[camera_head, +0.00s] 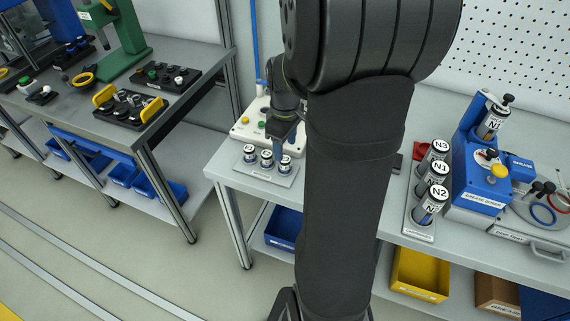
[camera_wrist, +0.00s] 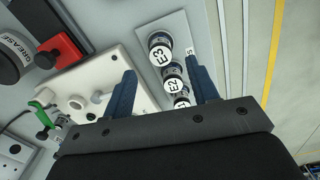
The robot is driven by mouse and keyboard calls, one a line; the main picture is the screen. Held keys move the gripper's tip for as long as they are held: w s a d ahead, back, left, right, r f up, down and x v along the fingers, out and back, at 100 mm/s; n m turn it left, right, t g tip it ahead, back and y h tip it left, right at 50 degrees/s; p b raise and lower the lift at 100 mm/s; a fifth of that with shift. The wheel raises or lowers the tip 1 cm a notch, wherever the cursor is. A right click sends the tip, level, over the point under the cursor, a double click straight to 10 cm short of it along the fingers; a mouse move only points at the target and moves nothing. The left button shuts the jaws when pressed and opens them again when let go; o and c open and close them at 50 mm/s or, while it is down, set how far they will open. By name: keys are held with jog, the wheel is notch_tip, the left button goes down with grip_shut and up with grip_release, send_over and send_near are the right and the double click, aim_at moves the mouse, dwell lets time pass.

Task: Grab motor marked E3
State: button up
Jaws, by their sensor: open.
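The motor marked E3 (camera_wrist: 160,56) stands at the end of a row of three cylinders, its white top facing my wrist camera. The motor marked E2 (camera_wrist: 173,84) is beside it, and a third motor (camera_wrist: 182,102) is partly hidden by my gripper. They stand on a grey tray (camera_wrist: 179,29). My gripper (camera_wrist: 160,68) is open; its blue fingers show on either side of the row, with nothing held. In the head view my gripper (camera_head: 279,150) is low at the rightmost motor (camera_head: 286,166) of the row; I cannot tell whether it touches.
A white machine (camera_head: 240,131) with buttons stands close behind the motor tray. The bench's front edge is close to the motor tray.

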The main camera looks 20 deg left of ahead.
aim_at(285, 159)
notch_tip(285, 159, down, 7)
jog(key=shift+r, duration=0.2)
jog(key=c, duration=1.1)
jog(key=shift+r, duration=0.1)
